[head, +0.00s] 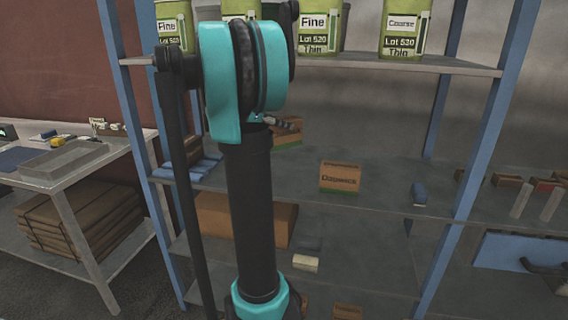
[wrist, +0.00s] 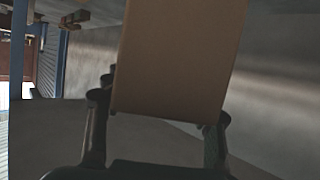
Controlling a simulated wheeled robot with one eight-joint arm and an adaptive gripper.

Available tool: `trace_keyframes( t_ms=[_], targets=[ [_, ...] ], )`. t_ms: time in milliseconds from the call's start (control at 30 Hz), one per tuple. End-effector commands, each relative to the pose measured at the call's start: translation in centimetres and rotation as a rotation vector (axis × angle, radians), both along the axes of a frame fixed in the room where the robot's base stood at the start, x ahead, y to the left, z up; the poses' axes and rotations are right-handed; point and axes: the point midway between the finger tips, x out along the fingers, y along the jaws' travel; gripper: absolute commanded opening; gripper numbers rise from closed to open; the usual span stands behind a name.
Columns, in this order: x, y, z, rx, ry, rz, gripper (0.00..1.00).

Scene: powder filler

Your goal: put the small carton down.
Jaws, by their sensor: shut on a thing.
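The small carton (wrist: 178,60) is a plain tan-brown box in the wrist view. My gripper (wrist: 155,125) is shut on it, with one dark finger at each side of its near end. The far end of the carton runs out of the top of the picture. Whether its underside touches a surface cannot be told. In the head view my own arm stands in front of the shelf, and my gripper cannot be made out clearly behind it.
A labelled brown carton (head: 340,178) stands on the middle shelf (head: 375,195). Green-labelled containers (head: 403,28) stand above. Blue posts (head: 487,110) frame the shelves.

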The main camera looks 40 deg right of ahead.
Motion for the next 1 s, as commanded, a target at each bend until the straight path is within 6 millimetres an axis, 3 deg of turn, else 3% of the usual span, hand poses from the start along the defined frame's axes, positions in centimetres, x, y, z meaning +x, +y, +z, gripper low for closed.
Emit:
trace_keyframes(
  t_ms=[200,400,1000],
  targets=[
    [0.0,0.0,-5.3,-0.001,0.000,0.000,0.08],
    [0.0,0.0,-9.1,-0.001,0.000,0.000,0.08],
    [0.0,0.0,-14.4,-0.001,0.001,0.000,0.08]
  ],
)
